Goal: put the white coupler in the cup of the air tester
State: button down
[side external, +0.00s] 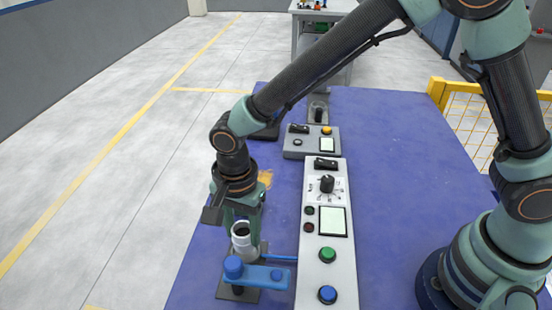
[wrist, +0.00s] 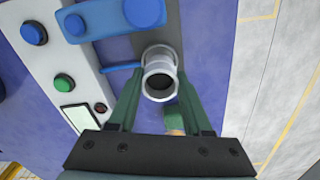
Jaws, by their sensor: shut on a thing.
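The white coupler (side external: 241,240) is a short white ring-shaped tube with a dark bore, upright in the side view. In the wrist view the coupler (wrist: 159,58) sits between the green fingertips. My gripper (side external: 243,222) is shut on it; the gripper also shows in the wrist view (wrist: 160,78). The air tester has a long white panel (side external: 313,262) and a blue arm (side external: 262,277) with a round blue knob, over a dark base plate (side external: 224,291). The coupler is close beside the blue arm.
A second, smaller grey control box (side external: 297,148) stands farther back on the blue table (side external: 405,150). A tan patch (side external: 265,178) lies behind my gripper. A thin blue tube (side external: 283,258) runs from the panel. The table between panel and my base is clear.

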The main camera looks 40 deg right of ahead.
aim_at(244, 241)
jog(key=shift+f, duration=1.7)
jog(key=shift+c, duration=1.7)
grip_release()
jog(key=shift+f, duration=0.1)
